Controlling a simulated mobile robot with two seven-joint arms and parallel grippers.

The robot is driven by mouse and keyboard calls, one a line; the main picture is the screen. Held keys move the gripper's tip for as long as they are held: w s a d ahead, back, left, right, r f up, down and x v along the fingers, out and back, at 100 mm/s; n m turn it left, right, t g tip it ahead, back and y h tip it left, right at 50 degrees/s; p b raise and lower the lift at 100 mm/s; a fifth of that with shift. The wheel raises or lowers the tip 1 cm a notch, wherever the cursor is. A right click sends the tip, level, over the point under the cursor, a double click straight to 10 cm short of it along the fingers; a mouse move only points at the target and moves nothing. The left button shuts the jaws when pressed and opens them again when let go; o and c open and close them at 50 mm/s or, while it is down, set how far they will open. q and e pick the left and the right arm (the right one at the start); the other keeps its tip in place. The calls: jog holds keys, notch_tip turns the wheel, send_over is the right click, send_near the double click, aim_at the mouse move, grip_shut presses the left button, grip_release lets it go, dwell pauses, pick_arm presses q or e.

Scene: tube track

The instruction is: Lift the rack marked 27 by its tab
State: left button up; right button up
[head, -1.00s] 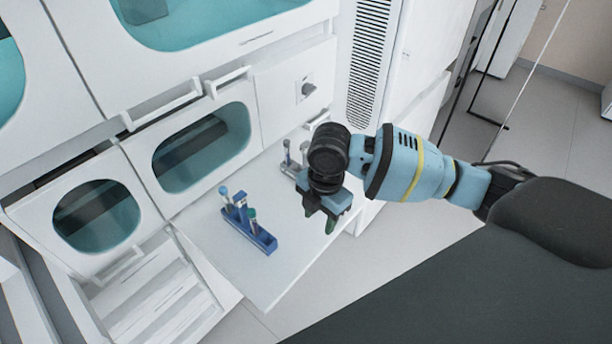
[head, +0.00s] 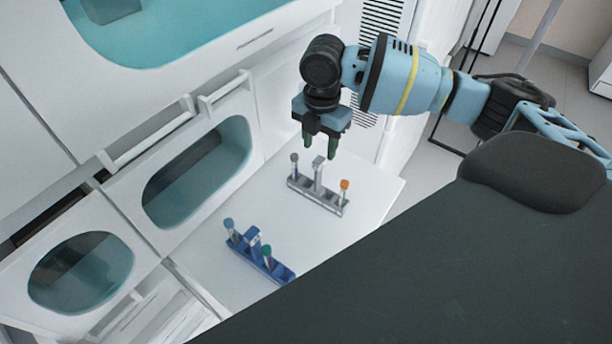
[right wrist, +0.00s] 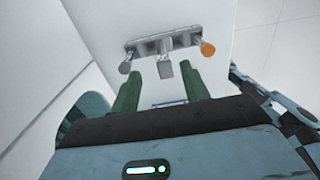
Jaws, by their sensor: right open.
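Two racks stand on the white shelf (head: 225,278). The grey rack (head: 332,203) has a grey-capped tube, an upright tab (head: 318,165) in the middle and an orange-capped tube. The blue rack (head: 277,268) has a blue-capped tube, a blue tab and a green-capped tube. I cannot read a number on either rack. My right gripper (head: 320,152) is open and empty, pointing down above the grey rack. In the right wrist view the grey rack (right wrist: 185,40) and its tab (right wrist: 165,69) lie just beyond the green fingers. My left gripper is not in view.
A white machine with teal windows (head: 196,172) and bar handles (head: 150,137) borders the shelf at left and behind. A vented panel (head: 385,35) stands behind my right arm. The shelf between the racks is clear.

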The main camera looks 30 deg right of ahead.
aim_at(320, 169)
jog(key=shift+w, duration=0.15)
jog(key=shift+s, duration=0.45)
jog(key=shift+s+f, duration=0.15)
jog(key=shift+f, duration=1.05)
jog(key=shift+w+f, duration=0.1)
jog(key=shift+w, duration=0.1)
notch_tip(320, 169, down, 5)
jog(key=shift+s+a, duration=0.1)
jog(key=shift+s, duration=0.05)
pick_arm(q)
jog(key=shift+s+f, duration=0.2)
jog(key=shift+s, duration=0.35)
pick_arm(e)
grip_shut()
